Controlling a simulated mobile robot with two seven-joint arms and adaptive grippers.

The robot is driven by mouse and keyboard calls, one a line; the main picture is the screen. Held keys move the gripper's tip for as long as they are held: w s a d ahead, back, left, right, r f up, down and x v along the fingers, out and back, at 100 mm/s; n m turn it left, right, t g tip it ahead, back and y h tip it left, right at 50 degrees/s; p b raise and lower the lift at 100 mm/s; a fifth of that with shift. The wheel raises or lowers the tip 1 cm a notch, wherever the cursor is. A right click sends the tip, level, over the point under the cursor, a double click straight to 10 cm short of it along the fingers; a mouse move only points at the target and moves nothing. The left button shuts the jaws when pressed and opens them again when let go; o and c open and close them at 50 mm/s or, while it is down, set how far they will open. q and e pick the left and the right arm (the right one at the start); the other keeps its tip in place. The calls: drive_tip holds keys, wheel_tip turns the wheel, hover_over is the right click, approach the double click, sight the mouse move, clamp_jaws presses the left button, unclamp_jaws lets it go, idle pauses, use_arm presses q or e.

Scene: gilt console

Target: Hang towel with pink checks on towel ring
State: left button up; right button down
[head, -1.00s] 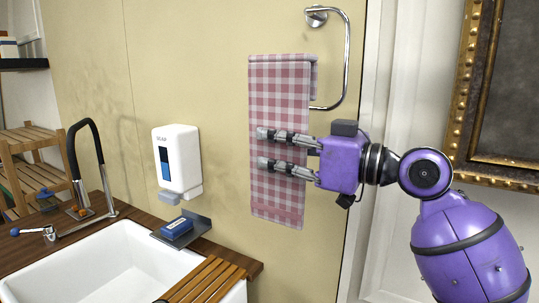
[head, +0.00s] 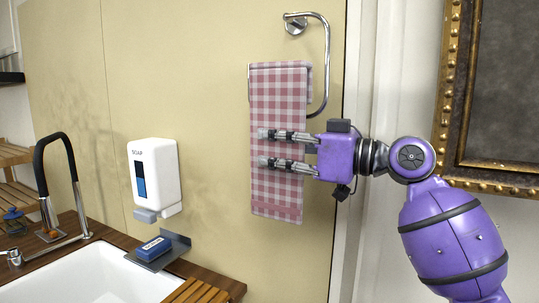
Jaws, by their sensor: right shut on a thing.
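The towel with pink checks (head: 280,95) hangs upright and flat in the middle of the head view, with a strip of a rear layer showing at its upper right. The chrome towel ring (head: 327,65) is fixed to the wall above and right of it. The ring's lower part passes behind the towel, and a thin metal end shows at the towel's upper left edge. My left gripper is not in view.
A white soap dispenser (head: 165,180) is on the wall at left, above a blue box (head: 153,249) on a small dark shelf. A white sink (head: 85,275) and black tap (head: 42,165) are lower left. A gilt frame (head: 448,100) hangs at right.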

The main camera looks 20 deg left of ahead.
sight(280, 183)
drive_tip(key=shift+w+d+f+b, duration=0.1)
drive_tip(key=shift+w+d+b, duration=0.1)
drive_tip(key=shift+w, duration=0.35)
drive_tip(key=shift+w+d+b, duration=0.1)
drive_tip(key=shift+w+b, duration=0.05)
drive_tip(key=shift+w, duration=0.4)
drive_tip(key=shift+w+f, duration=0.15)
drive_tip(key=shift+f, duration=0.1)
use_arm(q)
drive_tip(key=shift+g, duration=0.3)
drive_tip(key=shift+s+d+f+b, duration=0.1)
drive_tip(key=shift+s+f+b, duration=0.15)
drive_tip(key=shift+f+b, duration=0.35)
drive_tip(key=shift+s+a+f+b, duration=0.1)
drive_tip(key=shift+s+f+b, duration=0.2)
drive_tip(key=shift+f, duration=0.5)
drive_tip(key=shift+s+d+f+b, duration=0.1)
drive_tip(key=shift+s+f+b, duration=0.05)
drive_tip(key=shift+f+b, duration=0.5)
use_arm(e)
drive_tip(key=shift+f, duration=3.6)
drive_tip(key=c, duration=1.8)
unclamp_jaws()
drive_tip(key=shift+o, duration=0.2)
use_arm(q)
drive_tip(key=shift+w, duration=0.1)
